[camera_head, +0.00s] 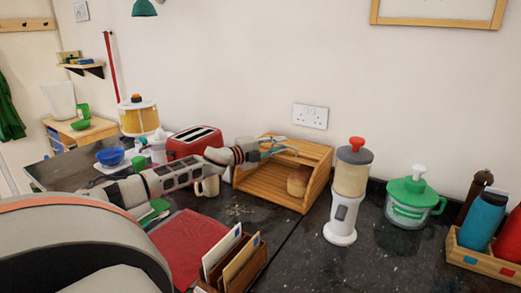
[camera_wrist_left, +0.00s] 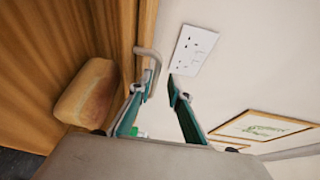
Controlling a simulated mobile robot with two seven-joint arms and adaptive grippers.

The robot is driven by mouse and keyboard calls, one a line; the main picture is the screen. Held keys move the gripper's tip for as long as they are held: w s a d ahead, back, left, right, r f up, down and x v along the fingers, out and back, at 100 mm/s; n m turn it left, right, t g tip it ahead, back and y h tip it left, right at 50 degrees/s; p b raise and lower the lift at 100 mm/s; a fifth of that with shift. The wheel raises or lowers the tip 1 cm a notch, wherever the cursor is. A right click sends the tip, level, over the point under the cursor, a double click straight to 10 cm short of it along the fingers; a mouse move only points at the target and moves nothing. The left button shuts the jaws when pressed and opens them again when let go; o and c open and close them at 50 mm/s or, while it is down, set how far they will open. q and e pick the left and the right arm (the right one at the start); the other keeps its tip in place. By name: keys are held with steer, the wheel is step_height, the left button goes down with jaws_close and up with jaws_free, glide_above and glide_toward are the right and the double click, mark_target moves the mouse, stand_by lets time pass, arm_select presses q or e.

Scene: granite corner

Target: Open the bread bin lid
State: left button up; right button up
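The wooden bread bin (camera_head: 318,160) stands against the wall, with its front open and its lid up. A brown loaf (camera_head: 298,181) shows inside it; the loaf also fills the left of the left wrist view (camera_wrist_left: 88,92). My left gripper (camera_head: 286,146) is at the bin's upper front, above and left of the loaf. In the left wrist view, its teal fingers (camera_wrist_left: 160,82) are apart with nothing between them. A grey bar handle (camera_wrist_left: 150,62) on the bin is close to the left fingertip; I cannot tell whether they touch. My right gripper is not in view.
A red toaster (camera_head: 195,142) and a cream mug (camera_head: 208,186) are near my left arm. A blender-like dispenser (camera_head: 348,190) stands close right of the bin. A wall socket (camera_head: 310,116) is behind. A letter rack (camera_head: 235,265) is in front.

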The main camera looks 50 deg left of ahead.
arm_select(q)
steer(key=s+a, duration=0.2)
steer(key=s, duration=0.8)
steer(key=shift+r, duration=0.3)
stand_by(0.4)
